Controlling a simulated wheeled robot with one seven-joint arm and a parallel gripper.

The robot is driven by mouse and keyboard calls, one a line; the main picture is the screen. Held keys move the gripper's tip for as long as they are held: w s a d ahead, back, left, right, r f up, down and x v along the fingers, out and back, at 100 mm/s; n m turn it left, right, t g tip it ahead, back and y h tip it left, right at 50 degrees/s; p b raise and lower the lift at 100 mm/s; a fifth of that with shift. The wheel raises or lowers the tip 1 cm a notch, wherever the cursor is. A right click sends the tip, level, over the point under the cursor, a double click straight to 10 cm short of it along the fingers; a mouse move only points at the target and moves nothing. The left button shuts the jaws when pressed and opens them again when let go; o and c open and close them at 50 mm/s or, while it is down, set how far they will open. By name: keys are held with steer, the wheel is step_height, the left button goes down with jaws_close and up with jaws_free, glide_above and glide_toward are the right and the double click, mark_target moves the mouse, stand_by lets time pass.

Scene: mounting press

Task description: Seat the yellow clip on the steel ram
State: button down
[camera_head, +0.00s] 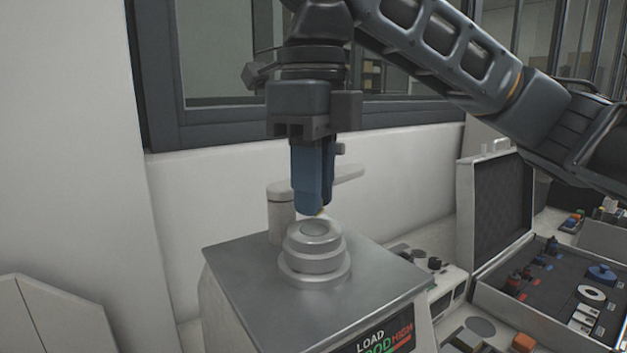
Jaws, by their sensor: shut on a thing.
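The steel ram (314,262) is a stepped round metal post with a rounded top, standing on the flat top plate of the press (378,275). My gripper (313,208) points straight down just above the ram, with its blue fingers closed together. A tiny yellowish sliver shows at the fingertips, which fits the yellow clip (322,211) held between them. The fingers hide nearly all of the clip. A small gap seems to separate the fingertips from the ram's top; the exact height is hard to tell.
A pale lever arm on a post (281,214) stands close behind the ram. The press's front display (377,342) reads LOAD. An open case (515,318) with small coloured parts lies to the right, next to a panel with knobs (434,263). A wall and window are behind.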

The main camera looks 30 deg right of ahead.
steer(key=shift+f+p, duration=0.45)
steer(key=shift+f, duration=0.45)
stand_by(1.5)
steer(key=c, duration=0.6)
jaws_free()
steer(key=shift+r+p, duration=1.1)
steer(key=shift+r, duration=2.4)
